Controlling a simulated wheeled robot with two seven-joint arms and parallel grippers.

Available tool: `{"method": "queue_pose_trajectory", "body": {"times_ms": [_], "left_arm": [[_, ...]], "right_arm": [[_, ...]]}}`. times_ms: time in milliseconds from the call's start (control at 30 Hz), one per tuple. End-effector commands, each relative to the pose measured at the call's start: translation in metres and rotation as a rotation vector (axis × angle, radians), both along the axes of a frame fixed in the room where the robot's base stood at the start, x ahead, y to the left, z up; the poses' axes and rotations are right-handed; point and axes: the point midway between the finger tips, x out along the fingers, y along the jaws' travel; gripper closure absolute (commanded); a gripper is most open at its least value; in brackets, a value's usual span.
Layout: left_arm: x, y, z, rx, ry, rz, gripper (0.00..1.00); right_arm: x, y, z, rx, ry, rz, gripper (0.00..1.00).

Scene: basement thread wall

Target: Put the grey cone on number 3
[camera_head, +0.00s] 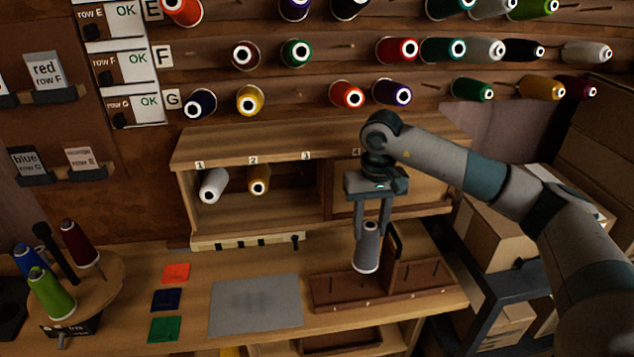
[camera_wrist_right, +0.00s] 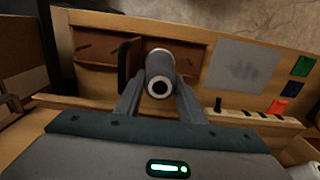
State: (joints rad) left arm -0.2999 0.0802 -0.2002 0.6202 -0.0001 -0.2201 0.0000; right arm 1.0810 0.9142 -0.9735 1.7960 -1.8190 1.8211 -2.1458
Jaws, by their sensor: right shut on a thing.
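The grey cone (camera_head: 366,249) hangs between the fingers of my right gripper (camera_head: 371,222), narrow end up, in front of the wooden cubby. It also shows in the wrist view (camera_wrist_right: 159,67), between the fingers (camera_wrist_right: 158,98). It is over the brown peg rack (camera_head: 340,293); I cannot tell whether it is clear of the rack. Label number 3 (camera_head: 305,156) is on the cubby's top edge, with no cone visible below it. A white cone (camera_head: 214,186) is under number 1 and a yellow-brown cone (camera_head: 258,179) under number 2. My left gripper is not in view.
A dark upright divider (camera_head: 391,255) stands on the rack, right of the cone. A grey mat (camera_head: 255,304) and coloured squares lie on the bench to the left. A round stand with several cones (camera_head: 95,285) is farther left.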

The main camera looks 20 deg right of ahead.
Motion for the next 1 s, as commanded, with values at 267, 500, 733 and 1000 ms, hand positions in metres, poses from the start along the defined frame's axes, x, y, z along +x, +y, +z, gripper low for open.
{"method": "queue_pose_trajectory", "body": {"times_ms": [267, 500, 733, 1000], "left_arm": [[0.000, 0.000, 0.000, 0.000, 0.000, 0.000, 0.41], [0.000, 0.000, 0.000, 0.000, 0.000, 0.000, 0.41], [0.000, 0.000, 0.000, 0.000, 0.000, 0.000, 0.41], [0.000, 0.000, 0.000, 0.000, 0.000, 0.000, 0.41]], "right_arm": [[-0.026, 0.051, -0.001, 0.001, -0.002, 0.068, 1.00], [-0.081, 0.119, -0.002, 0.000, -0.003, 0.168, 1.00], [-0.124, 0.152, -0.003, 0.001, -0.002, 0.228, 1.00], [-0.131, 0.156, -0.004, 0.000, 0.000, 0.234, 1.00]]}}
